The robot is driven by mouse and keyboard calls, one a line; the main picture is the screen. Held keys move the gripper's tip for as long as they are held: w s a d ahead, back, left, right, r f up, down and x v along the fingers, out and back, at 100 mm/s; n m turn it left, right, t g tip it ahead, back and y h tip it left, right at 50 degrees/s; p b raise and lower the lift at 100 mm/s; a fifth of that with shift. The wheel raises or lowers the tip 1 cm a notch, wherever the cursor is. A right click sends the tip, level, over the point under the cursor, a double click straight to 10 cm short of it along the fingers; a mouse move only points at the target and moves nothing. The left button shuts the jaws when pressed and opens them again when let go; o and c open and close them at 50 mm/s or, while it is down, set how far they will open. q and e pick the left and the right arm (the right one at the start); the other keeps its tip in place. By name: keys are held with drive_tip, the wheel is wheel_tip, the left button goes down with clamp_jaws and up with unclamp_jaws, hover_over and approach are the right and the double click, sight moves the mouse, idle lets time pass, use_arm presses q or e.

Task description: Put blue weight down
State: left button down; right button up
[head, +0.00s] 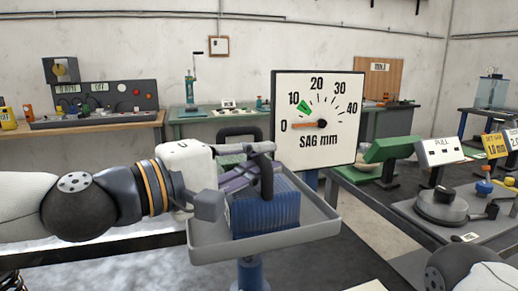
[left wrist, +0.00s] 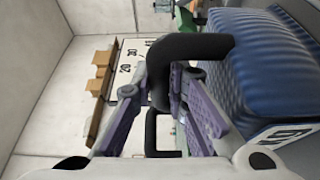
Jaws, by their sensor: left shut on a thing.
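The blue weight (head: 265,214), a ribbed block with a black loop handle, is within the rim of the grey tray (head: 265,246). Whether its base touches the tray floor cannot be told. My left gripper (head: 262,172) comes in from the left and is shut on the handle. In the left wrist view the blue weight (left wrist: 275,65) fills the right side, with the handle (left wrist: 190,47) between the fingers (left wrist: 165,95). A second dark handle (head: 240,131) shows behind; what it belongs to is hidden. My right gripper is not in view.
The sag dial (head: 319,118) stands behind the tray, its orange needle near 0 and a green zone near 10. A bench at right holds a grey round device (head: 443,207) and a PULL sign (head: 438,152). Benches with equipment line the back wall.

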use_arm(q)
drive_tip(key=shift+r, duration=0.25)
drive_tip(key=c, duration=1.6)
unclamp_jaws()
drive_tip(key=shift+s+f, duration=0.1)
drive_tip(key=shift+f, duration=0.1)
drive_tip(key=shift+a+r, duration=0.15)
drive_tip(key=p+v, duration=0.1)
drive_tip(key=v, duration=1)
drive_tip(key=shift+s+r, duration=0.15)
drive_tip(key=shift+s+a+f, duration=0.2)
drive_tip(key=shift+f, duration=0.05)
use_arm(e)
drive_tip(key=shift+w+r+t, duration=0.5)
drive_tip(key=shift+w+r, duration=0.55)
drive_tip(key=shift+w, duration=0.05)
